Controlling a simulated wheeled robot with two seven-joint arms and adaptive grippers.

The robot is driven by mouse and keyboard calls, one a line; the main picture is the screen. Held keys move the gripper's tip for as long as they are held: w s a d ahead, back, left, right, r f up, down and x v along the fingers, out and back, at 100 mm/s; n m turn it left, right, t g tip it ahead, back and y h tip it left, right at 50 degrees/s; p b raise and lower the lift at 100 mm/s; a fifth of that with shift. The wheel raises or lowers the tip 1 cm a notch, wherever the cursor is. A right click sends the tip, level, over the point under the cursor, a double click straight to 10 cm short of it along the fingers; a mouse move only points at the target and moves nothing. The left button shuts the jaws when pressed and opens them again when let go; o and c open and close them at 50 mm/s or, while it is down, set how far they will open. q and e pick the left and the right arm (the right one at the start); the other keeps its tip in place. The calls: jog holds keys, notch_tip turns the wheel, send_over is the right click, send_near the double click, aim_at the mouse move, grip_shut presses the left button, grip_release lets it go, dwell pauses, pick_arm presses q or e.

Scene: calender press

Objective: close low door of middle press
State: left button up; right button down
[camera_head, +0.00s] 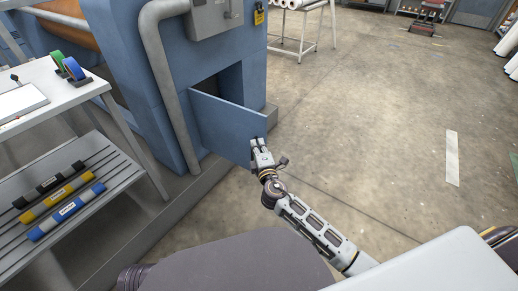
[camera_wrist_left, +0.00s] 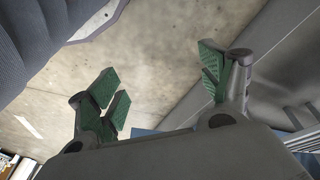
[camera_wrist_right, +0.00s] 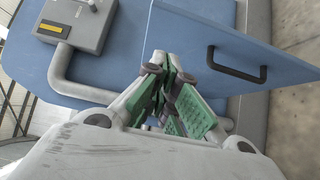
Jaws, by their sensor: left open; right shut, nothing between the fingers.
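The low door (camera_head: 222,122) of the blue press (camera_head: 205,58) is a flat blue panel standing open, swung out from a dark opening (camera_head: 208,86). In the right wrist view the door (camera_wrist_right: 205,40) carries a black bar handle (camera_wrist_right: 238,70). My right gripper (camera_head: 257,141) is at the door's outer edge in the head view. Its fingers (camera_wrist_right: 168,72) are shut and empty, close to the panel and left of the handle; I cannot tell whether they touch. My left gripper (camera_wrist_left: 158,75) shows only in its own wrist view, open and empty above the floor.
A grey pipe (camera_head: 172,90) runs down the press beside the opening. A slatted rack (camera_head: 75,185) with several coloured rolls stands at the left under a table (camera_head: 90,92) with tape rolls. The concrete floor (camera_head: 360,120) right of the door is clear.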

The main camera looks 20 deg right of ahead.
send_near(257, 121)
jog(key=shift+w+a, duration=1.2)
jog(key=shift+a, duration=0.25)
pick_arm(q)
notch_tip(257, 121, up, 2)
jog(key=shift+d+r+b, duration=0.1)
jog(key=shift+d+b, duration=0.05)
jog(key=shift+b, duration=0.4)
pick_arm(e)
jog(key=w+d, duration=0.2)
jog(key=d, duration=0.1)
jog(key=shift+w+r, duration=0.15)
jog(key=shift+w, duration=0.05)
pick_arm(q)
jog(key=shift+f, duration=0.25)
pick_arm(e)
jog(key=shift+d, duration=0.15)
